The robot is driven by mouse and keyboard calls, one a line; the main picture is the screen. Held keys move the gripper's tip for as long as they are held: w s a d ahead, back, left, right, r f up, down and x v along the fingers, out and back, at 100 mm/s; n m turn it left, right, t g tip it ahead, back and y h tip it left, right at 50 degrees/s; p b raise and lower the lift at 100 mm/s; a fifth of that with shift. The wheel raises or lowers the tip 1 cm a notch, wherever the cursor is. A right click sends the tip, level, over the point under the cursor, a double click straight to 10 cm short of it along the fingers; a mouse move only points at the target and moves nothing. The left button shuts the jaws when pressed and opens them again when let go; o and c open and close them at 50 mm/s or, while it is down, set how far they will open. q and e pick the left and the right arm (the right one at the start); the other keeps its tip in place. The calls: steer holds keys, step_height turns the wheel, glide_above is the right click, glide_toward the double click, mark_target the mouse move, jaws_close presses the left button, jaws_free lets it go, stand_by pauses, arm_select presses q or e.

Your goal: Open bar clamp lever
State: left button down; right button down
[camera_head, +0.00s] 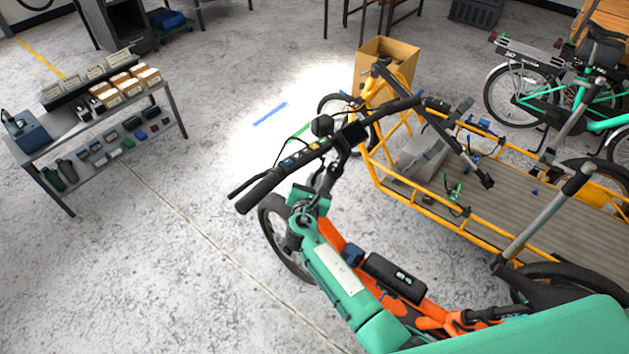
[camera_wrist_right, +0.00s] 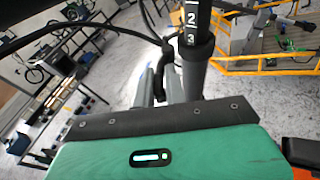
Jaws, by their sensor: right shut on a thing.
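The bar clamp lever (camera_wrist_right: 162,72) appears as a small dark part beside the bike's stem in the right wrist view. My right gripper (camera_wrist_right: 160,88) has its two grey fingers closed around it. In the head view my right gripper (camera_head: 314,203) is at the stem below the handlebar, small and partly hidden. The handlebar (camera_head: 320,142) carries a dark display (camera_head: 352,135). How far the lever is swung cannot be told. My left gripper is not in view.
A yellow cargo bike (camera_head: 375,180) stands close on the right, with a cardboard box (camera_head: 385,62) behind it. Another green bike (camera_head: 560,95) is at the far right. A metal shelf (camera_head: 165,105) with boxes stands at the left. The floor between is clear. Cables hang near the stem.

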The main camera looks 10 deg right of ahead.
steer(key=c, duration=1.8)
jaws_free()
steer(key=shift+o, duration=0.2)
steer(key=b+v, duration=0.3)
steer(key=v, duration=1)
steer(key=shift+s+a, duration=0.2)
steer(key=shift+s, duration=0.15)
steer(key=shift+r, duration=0.15)
